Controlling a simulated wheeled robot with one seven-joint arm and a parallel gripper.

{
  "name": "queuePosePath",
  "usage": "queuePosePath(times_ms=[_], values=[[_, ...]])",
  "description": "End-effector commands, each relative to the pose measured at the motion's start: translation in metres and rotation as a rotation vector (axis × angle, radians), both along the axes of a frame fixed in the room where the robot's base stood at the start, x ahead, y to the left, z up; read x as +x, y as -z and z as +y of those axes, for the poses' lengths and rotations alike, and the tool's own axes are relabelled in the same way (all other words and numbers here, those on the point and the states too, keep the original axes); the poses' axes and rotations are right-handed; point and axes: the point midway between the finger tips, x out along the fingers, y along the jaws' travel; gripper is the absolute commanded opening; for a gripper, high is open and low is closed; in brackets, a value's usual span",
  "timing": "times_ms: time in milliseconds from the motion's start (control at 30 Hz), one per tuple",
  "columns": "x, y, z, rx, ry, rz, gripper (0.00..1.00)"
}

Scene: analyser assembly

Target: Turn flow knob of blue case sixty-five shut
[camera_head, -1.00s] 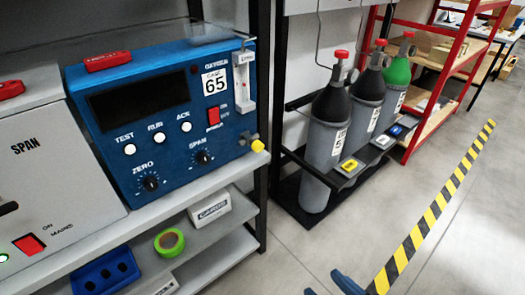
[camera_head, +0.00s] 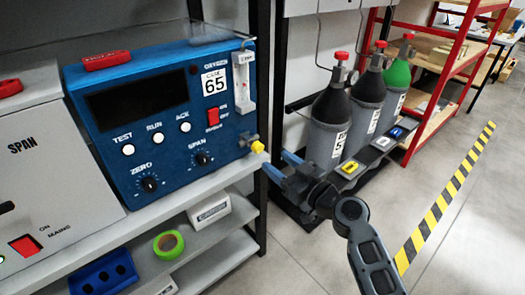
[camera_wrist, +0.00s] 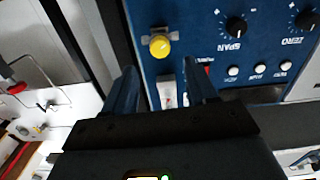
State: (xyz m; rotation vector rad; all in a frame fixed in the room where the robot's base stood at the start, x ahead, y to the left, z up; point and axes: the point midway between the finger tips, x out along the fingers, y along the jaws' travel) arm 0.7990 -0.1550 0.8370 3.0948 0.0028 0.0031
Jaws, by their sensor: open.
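The blue case (camera_head: 165,115) with the label 65 stands on the shelf. A yellow knob (camera_head: 257,147) sticks out at its lower right corner. In the wrist view the yellow knob (camera_wrist: 160,45) lies just beyond the fingertips, roughly centred between them. A flowmeter tube (camera_head: 244,85) is on the case's right edge, above the knob. My gripper (camera_head: 278,165) is open and empty, with blue fingers pointing at the case. It is to the right of the knob and slightly lower, apart from it. Its fingers also show in the wrist view (camera_wrist: 161,72).
A grey SPAN unit (camera_head: 50,165) stands left of the case. A black shelf post (camera_head: 263,90) rises close behind the knob. Gas cylinders (camera_head: 328,125) stand in a rack to the right.

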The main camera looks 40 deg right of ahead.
Motion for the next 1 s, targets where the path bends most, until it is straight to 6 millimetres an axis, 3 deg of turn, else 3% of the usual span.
queuePosePath(times_ms=[300, 500, 867, 1000], values=[[0.047, -0.002, 0.000, 0.000, 0.000, 0.002, 0.57], [0.067, -0.001, 0.000, 0.000, 0.001, 0.001, 0.57], [0.071, 0.000, 0.001, 0.000, 0.001, 0.002, 0.56], [0.071, 0.000, 0.001, 0.000, 0.001, 0.002, 0.42]])
